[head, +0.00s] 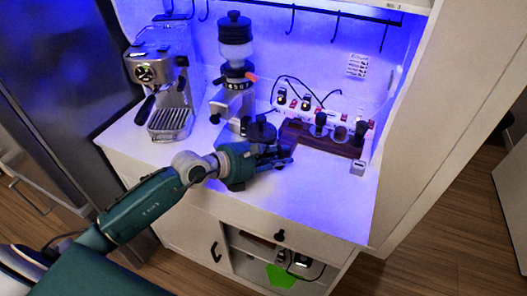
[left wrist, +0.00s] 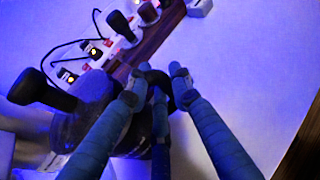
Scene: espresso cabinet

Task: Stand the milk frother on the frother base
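My left gripper (head: 278,156) reaches over the white counter from the left. In the left wrist view its fingers (left wrist: 156,88) are spread apart, around a dark curved handle (left wrist: 154,78). The handle seems to belong to a dark rounded jug, likely the milk frother (left wrist: 92,92), which also shows as a dark shape just behind the gripper in the head view (head: 262,130). The fingers partly hide it, and I see no firm grip on it. I cannot make out the frother base apart from the dark shapes there. My right gripper is not in view.
A coffee grinder (head: 236,75) stands behind the gripper, with an espresso machine (head: 165,85) to its left. A brown wooden board (head: 335,142) holds dark-handled tools. A power strip with cables lies behind it. The counter's front right is clear.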

